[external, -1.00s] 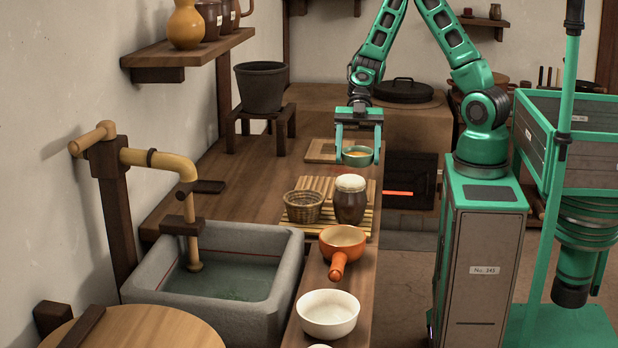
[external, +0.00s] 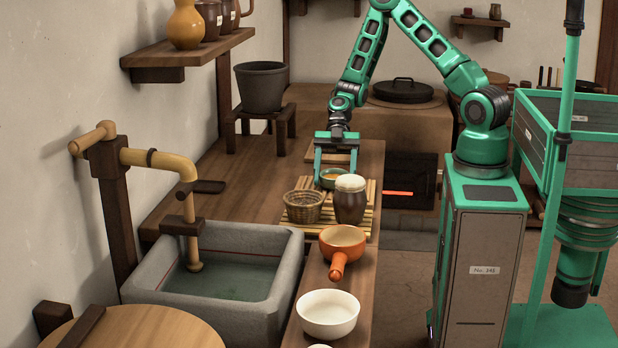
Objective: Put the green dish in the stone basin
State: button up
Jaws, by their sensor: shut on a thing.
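My gripper (external: 335,178) is shut on the green dish (external: 329,183), a small bowl with something orange-yellow inside. The dish is behind the dark jar and the basket, at the slatted wooden rack; I cannot tell how far above the rack it hangs. The jar hides part of the dish. The grey stone basin (external: 275,305) stands at the front left, under a bamboo spout, with greenish water inside. The gripper and dish are well behind the basin.
A wicker basket (external: 303,206) and a dark jar with a pale lid (external: 350,200) stand on the slatted rack (external: 361,225). An orange handled pan (external: 342,240) and a white bowl (external: 328,315) line the counter right of the basin. The bamboo spout (external: 188,170) overhangs the basin.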

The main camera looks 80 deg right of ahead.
jog(key=shift+f, duration=0.25)
jog(key=o, duration=1.1)
jog(key=shift+o, duration=0.2)
